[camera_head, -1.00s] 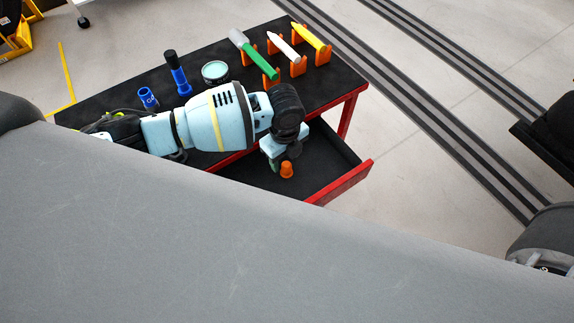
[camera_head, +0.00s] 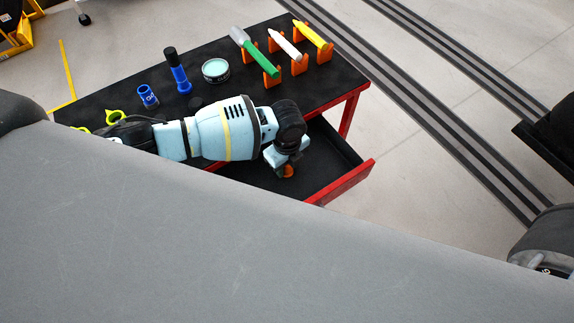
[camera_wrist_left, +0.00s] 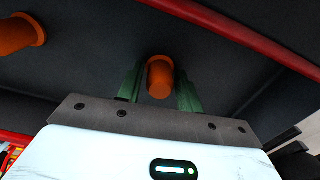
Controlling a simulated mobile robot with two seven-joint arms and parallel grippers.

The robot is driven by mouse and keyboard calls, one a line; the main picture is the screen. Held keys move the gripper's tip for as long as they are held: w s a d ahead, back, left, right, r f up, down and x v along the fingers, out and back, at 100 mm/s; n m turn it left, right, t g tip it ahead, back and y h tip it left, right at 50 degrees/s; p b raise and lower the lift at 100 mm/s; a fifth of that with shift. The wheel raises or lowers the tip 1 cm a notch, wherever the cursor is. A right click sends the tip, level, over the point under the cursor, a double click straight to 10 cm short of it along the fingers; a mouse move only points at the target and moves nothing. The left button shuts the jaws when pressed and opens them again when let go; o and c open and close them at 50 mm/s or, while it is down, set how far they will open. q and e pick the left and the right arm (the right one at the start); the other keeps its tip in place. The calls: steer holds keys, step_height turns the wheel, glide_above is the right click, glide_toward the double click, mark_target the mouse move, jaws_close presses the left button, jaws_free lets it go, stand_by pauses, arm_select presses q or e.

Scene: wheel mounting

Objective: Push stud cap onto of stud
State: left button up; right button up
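An orange stud cap (camera_wrist_left: 160,76) stands in the dark open drawer (camera_head: 325,160). In the head view it shows only in part (camera_head: 288,172), under my left gripper (camera_head: 287,170). In the left wrist view the green fingers of my left gripper (camera_wrist_left: 160,88) lie on either side of the cap. Narrow dark gaps show between fingers and cap, so the gripper looks open around it. A second orange cap (camera_wrist_left: 20,33) lies at the upper left of the left wrist view, apart from the fingers. My right gripper and the stud are not in view.
The red drawer front (camera_head: 340,184) borders the drawer on the right.

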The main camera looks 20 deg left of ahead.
arm_select(q)
steer(key=c, duration=0.6)
steer(key=shift+r, duration=0.1)
steer(key=shift+c, duration=0.2)
step_height(320, 180, up, 10)
steer(key=shift+f+p, duration=0.1)
steer(key=shift+p, duration=0.45)
steer(key=shift+o, duration=1.4)
jaws_close()
steer(key=s+a+r+n, duration=0.4)
steer(key=r+n, duration=0.3)
steer(key=n, duration=0.5)
steer(key=s+a+r+n, duration=0.3)
steer(key=s+r+n, duration=0.2)
steer(key=r+n, duration=0.3)
steer(key=n, duration=0.4)
steer(key=shift+a, duration=0.4)
